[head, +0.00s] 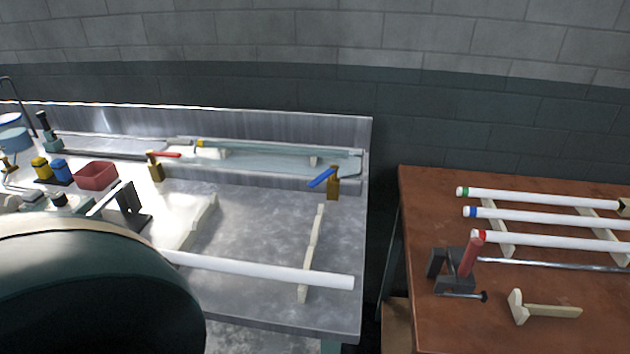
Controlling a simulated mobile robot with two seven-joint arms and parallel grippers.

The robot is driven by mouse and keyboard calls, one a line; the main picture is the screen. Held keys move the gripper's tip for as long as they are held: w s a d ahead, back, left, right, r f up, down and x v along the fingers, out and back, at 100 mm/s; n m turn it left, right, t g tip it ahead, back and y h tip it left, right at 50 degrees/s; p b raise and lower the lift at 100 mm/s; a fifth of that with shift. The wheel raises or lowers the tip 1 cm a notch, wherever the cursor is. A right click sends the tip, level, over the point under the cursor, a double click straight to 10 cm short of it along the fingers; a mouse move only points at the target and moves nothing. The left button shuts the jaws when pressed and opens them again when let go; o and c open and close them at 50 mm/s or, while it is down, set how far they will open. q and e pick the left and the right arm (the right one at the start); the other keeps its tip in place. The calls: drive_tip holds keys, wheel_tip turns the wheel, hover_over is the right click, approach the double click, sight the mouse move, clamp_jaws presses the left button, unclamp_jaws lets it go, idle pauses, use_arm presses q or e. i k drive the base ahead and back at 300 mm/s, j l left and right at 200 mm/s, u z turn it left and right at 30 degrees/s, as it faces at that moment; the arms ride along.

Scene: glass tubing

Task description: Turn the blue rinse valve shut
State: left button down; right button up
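The blue rinse valve has a blue lever (321,179) on a brass body (333,188). It stands near the right end of the metal bench, in front of the long trough. The lever points left from the body, with its free end a little lower in the picture. I cannot tell from this view how far the valve is open. Neither of my grippers can be made out in the head view, and nothing is seen touching the valve.
A red-levered valve (165,155) stands further left. A white tube (270,270) lies across pale supports in front. A large dark rounded shape (90,290) blocks the lower left. A gap separates the bench from a brown table (425,200) holding more tubes.

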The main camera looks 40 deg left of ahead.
sight(332, 171)
drive_tip(key=k+j+z, duration=0.75)
drive_tip(key=k+z, duration=0.35)
drive_tip(key=k, duration=0.2)
